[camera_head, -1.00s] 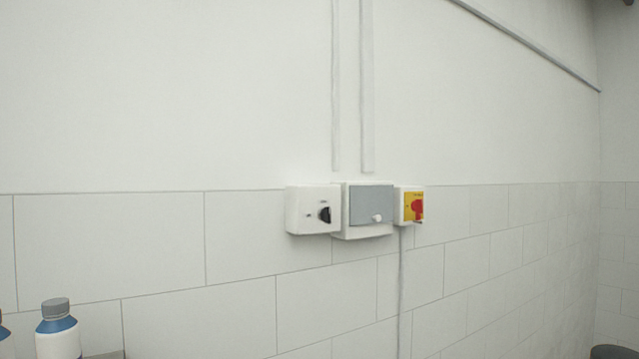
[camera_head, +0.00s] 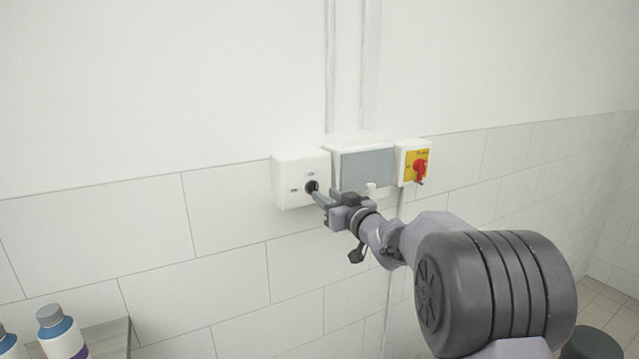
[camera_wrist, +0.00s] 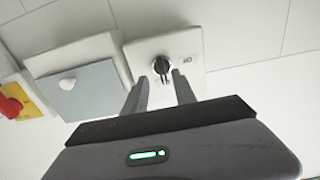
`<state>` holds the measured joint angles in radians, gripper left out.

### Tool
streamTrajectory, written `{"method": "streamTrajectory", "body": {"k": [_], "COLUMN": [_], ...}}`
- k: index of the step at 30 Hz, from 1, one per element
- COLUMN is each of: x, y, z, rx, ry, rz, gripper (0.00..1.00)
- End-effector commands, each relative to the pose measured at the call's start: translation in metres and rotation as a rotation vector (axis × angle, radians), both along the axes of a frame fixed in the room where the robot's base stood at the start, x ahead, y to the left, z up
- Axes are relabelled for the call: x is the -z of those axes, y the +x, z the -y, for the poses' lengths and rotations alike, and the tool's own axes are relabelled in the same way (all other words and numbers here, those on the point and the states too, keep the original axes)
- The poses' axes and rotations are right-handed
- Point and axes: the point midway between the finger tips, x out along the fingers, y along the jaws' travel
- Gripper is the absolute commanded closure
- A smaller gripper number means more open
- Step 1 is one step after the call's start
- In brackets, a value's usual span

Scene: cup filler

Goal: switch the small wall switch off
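The small wall switch is a white box (camera_head: 292,172) with a round black knob (camera_head: 311,187) on its front. In the wrist view the box (camera_wrist: 190,45) shows the black knob (camera_wrist: 161,66) and small printed marks. My gripper (camera_head: 318,195) reaches in from the right, its fingertips at the knob in the head view. In the wrist view my gripper (camera_wrist: 160,78) is open, one finger on each side of the knob's lower end. A gap shows between each finger and the knob. In the head view the fingers partly cover the knob.
A white box with a grey cover (camera_head: 367,169) stands right beside the switch. Further right is a yellow switch plate with a red knob (camera_head: 420,168). White-capped bottles are absent; grey-capped bottles (camera_head: 62,335) stand at lower left. The wall left of the switch is clear.

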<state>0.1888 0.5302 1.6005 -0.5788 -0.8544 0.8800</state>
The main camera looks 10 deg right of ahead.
Motion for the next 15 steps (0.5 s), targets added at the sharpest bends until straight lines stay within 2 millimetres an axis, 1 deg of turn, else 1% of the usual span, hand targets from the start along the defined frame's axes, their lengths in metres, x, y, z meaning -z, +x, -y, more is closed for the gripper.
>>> {"method": "streamTrajectory", "body": {"k": [1, 3, 6, 9, 15], "x": [-0.003, -0.003, -0.002, -0.001, 0.0], "y": [0.01, 0.022, 0.032, 0.037, 0.037], "z": [-0.005, -0.008, -0.011, -0.013, -0.013], "rx": [-0.002, -0.002, 0.0, 0.0, 0.0], "ry": [0.0, -0.001, -0.001, -0.001, -0.001], "rz": [0.0, 0.0, 0.0, 0.0, 0.001], "gripper": [0.67, 0.67, 0.67, 0.67, 0.67]}}
